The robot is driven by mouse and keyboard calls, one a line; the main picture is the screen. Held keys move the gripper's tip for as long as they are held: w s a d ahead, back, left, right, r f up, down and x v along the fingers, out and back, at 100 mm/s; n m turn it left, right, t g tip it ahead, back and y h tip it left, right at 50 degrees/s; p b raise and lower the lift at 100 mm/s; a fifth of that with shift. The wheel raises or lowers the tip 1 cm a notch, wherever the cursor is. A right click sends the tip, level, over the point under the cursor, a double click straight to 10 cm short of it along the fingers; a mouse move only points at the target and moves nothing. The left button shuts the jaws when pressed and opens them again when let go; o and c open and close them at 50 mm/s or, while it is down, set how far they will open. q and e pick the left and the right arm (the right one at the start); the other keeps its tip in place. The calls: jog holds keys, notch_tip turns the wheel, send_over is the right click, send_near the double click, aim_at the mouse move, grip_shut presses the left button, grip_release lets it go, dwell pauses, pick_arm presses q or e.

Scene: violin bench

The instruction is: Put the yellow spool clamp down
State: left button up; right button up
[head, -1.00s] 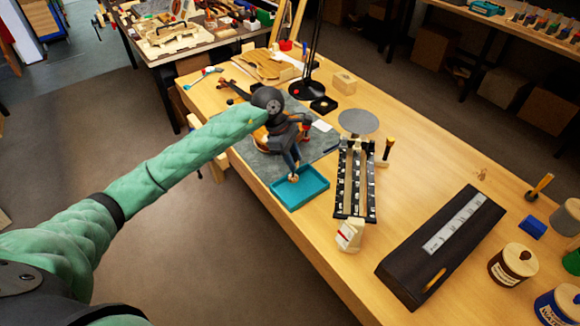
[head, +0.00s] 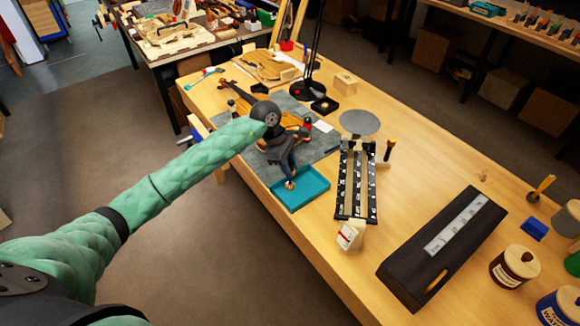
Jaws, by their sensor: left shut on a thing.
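My left gripper (head: 290,182) points down over the teal tray (head: 312,188) near the front edge of the bench. It is shut on the yellow spool clamp (head: 291,186), which shows only as a small tan piece at the fingertips, inside the tray's outline. I cannot tell whether the clamp touches the tray floor. My right gripper is not in view.
A violin (head: 240,93) lies on the grey mat (head: 327,142) behind my gripper, partly hidden by my arm. Right of the tray stand a black slotted rack (head: 343,190), a small white-and-red block (head: 349,236) and a long dark box (head: 405,272). Bare bench lies between the rack and the box.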

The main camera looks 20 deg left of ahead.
pick_arm(q)
jog(key=shift+f, duration=0.1)
jog(key=o, duration=1)
jog(key=shift+r, duration=0.25)
jog(key=v, duration=0.3)
jog(key=shift+f, duration=0.1)
jog(key=v, duration=0.9)
jog(key=shift+d, duration=0.1)
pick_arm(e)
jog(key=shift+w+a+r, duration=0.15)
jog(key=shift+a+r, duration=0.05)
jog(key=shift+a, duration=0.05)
